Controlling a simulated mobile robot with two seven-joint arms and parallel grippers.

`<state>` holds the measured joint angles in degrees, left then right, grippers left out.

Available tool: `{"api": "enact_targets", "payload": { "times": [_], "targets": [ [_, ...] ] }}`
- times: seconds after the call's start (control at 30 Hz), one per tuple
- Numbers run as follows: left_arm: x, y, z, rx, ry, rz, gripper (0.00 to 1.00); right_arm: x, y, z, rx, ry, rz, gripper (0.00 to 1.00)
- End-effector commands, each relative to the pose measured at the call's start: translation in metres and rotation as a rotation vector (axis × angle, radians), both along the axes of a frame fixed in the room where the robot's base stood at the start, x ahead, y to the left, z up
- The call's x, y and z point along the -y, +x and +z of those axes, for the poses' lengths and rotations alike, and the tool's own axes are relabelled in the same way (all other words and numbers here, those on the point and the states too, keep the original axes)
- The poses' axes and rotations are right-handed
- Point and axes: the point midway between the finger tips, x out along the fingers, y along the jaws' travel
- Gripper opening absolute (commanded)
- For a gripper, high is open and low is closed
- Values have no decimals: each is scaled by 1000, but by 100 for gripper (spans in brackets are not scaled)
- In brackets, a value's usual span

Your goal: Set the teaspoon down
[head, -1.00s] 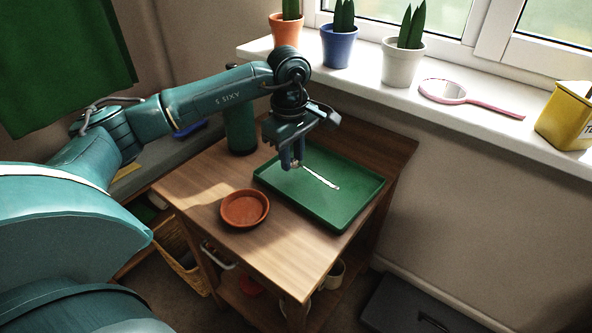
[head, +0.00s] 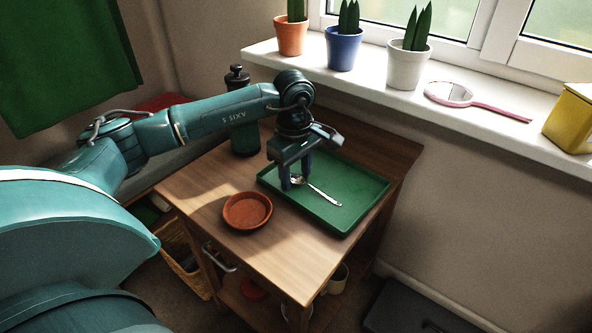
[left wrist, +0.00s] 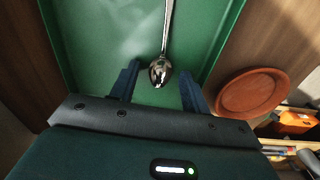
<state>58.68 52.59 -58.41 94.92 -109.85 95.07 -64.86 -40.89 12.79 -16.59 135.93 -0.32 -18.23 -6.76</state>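The teaspoon (head: 325,196) is silver and lies on the green tray (head: 345,222), which is on the wooden table. Its handle points to the front right in the head view. My left gripper (head: 296,176) is open and low over the tray, at the spoon's bowl end. In the left wrist view, the spoon's bowl (left wrist: 161,71) lies between the two spread fingers (left wrist: 159,80), with a gap on each side. My right gripper is in neither view.
A terracotta saucer (head: 247,211) stands on the table beside the tray. The windowsill holds potted plants, a pink hand mirror (head: 449,94) and a yellow tin (head: 572,120). The table's front part (head: 290,262) is clear.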

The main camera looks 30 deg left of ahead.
Motion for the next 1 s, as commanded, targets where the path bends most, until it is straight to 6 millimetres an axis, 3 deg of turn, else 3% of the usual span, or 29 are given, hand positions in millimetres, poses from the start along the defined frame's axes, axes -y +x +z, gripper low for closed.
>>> {"api": "enact_targets", "payload": {
  "times": [0.27, 0.7, 1.0],
  "targets": [
    [0, 0, 7, 2, 0, 0, 47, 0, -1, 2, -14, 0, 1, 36],
    [1, -3, 94, 4, -1, 0, 47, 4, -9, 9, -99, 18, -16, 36],
    [1, -5, 123, 1, 0, 0, 47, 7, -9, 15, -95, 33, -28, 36]
  ]
}}
